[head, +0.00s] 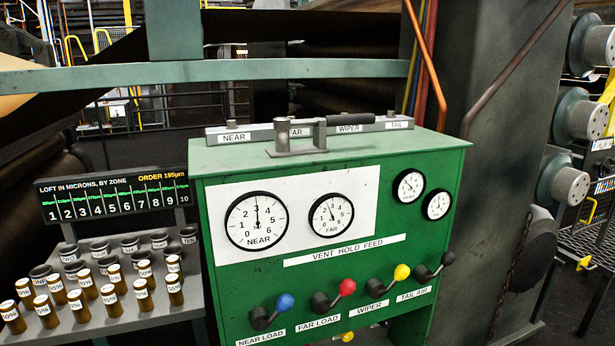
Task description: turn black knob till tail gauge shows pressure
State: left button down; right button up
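The black knob (447,258) is the ball end of the rightmost lever on the green cabinet's front, above the label TAIL AIR. Its lever slants up to the right from a dark pivot. The tail gauge (438,205) is a small white round dial at the cabinet's upper right, right of and below the wiper gauge (409,186). The tail dial is too small for me to read its needle surely. Neither of my grippers shows in the head view.
The green cabinet (240,290) also carries blue (285,302), red (347,287) and yellow (401,272) knobs left of the black one. Larger near (257,221) and far (331,215) gauges sit left. A grey shelf (185,322) holds several labelled brown cylinders and dark cups.

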aim_at(386, 324)
jog(key=i+z, duration=0.1)
jog(key=z, duration=0.3)
jog(key=i+z, duration=0.1)
jog(key=z, duration=0.3)
jog(key=i+z, duration=0.1)
jog(key=z, duration=0.3)
jog(key=i+z, duration=0.1)
jog(key=z, duration=0.3)
